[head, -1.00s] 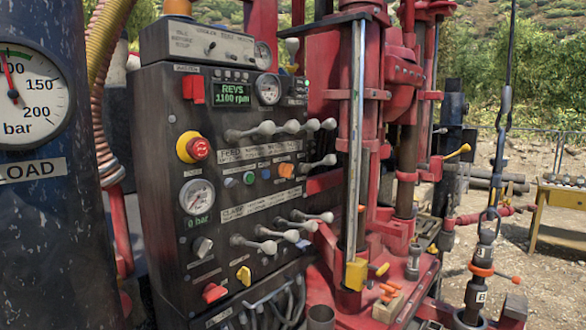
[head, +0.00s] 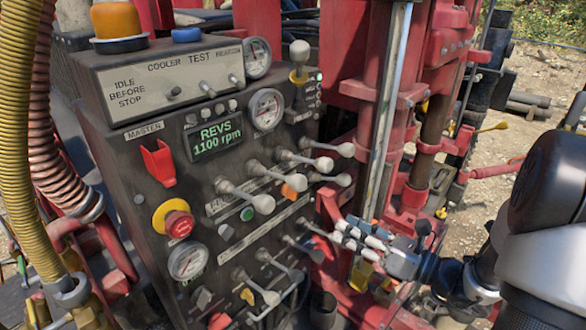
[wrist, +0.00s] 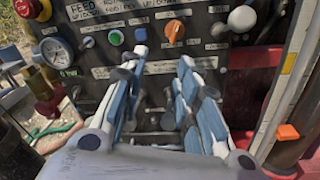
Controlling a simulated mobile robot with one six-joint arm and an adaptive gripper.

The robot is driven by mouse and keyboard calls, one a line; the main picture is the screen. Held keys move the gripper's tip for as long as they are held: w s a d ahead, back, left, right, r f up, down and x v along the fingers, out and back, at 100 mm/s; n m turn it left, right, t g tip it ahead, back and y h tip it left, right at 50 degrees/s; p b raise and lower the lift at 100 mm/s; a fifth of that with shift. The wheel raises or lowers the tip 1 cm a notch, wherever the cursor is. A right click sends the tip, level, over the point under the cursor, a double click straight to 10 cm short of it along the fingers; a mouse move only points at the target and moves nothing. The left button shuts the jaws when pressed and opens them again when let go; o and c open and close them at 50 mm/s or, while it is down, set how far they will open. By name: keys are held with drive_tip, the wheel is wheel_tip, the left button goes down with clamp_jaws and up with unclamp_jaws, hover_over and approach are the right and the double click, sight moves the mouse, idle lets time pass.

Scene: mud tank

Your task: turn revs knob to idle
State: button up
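The REVS display (head: 217,140) on the dark control panel reads 1100 rpm. No label that I can read marks which control is the revs knob. An orange knob (head: 295,184) sits mid-panel among the levers; it also shows in the wrist view (wrist: 174,31), with its pointer tilted. A yellow knob (head: 248,296) and a red knob (head: 219,321) are lower down. My gripper (head: 346,234) is in front of the panel's right side, below the orange knob. In the wrist view its fingers (wrist: 163,58) are apart with nothing between them.
Grey-knobbed levers (head: 262,203) stick out of the panel close to my gripper. A red emergency stop (head: 178,223) is at the left. Red drill-rig parts (head: 411,200) and a shiny upright rod (head: 388,100) stand to the right. A sign (head: 130,93) reads "idle before stop".

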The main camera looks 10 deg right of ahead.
drive_tip(key=d+m+t, duration=0.1)
drive_tip(key=d, duration=0.1)
drive_tip(key=p, duration=0.2)
approach(298, 192)
drive_tip(key=x, duration=0.9)
drive_tip(key=shift+a+h, duration=0.15)
drive_tip(key=shift+h, duration=0.25)
drive_tip(key=shift+w, duration=0.15)
drive_tip(key=shift+c, duration=0.3)
clamp_jaws()
